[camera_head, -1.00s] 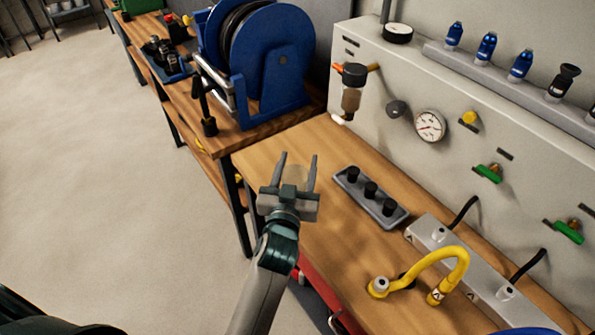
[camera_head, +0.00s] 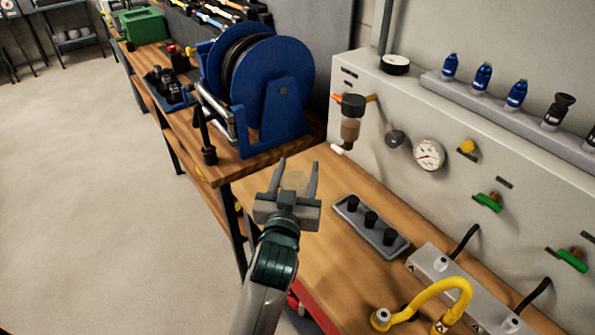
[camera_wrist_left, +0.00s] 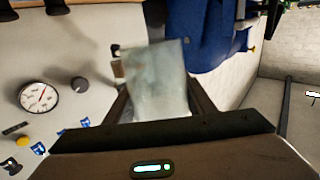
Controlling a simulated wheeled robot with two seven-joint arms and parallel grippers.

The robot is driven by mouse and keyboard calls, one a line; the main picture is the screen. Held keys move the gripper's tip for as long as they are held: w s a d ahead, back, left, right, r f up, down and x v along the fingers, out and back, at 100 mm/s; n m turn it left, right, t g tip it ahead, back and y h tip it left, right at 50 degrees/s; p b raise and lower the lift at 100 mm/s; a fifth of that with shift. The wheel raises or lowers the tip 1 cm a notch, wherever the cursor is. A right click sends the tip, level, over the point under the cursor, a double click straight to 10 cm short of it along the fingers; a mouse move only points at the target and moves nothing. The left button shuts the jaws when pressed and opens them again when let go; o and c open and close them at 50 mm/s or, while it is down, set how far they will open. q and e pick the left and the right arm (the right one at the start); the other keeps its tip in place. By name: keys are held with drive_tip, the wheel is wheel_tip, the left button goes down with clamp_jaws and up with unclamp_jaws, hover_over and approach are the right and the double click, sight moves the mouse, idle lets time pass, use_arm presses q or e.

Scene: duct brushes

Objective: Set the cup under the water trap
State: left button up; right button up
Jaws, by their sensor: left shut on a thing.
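My left gripper (camera_head: 294,180) is over the front edge of the wooden bench, with its fingers pointing toward the back wall. It is shut on a clear, see-through cup (camera_head: 294,183), which shows faintly between the fingers. In the left wrist view the cup (camera_wrist_left: 157,82) is large, pale and blurred, between the two fingers. The water trap (camera_head: 350,128) is a brownish clear bowl under a dark cap, fixed to the grey panel, up and right of the gripper. The cup is apart from it. My right gripper is not in view.
A blue hose reel (camera_head: 270,85) stands on the bench left of the trap. A grey tray with black knobs (camera_head: 371,222) lies right of the gripper. A pressure gauge (camera_head: 428,154) and green valves (camera_head: 488,202) are on the panel. Bare wood lies below the trap.

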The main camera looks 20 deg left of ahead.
use_arm(q)
drive_tip(key=shift+s+a+f, duration=0.15)
drive_tip(key=shift+s+f, duration=0.1)
drive_tip(key=shift+s, duration=0.15)
drive_tip(key=s+a+f+h, duration=0.1)
drive_tip(key=s, duration=0.6)
drive_tip(key=s+a+f+m+h, duration=0.1)
drive_tip(key=s+a+f, duration=0.1)
drive_tip(key=s, duration=0.5)
drive_tip(key=shift+s+f, duration=0.25)
drive_tip(key=shift+f, duration=0.05)
idle(1.3)
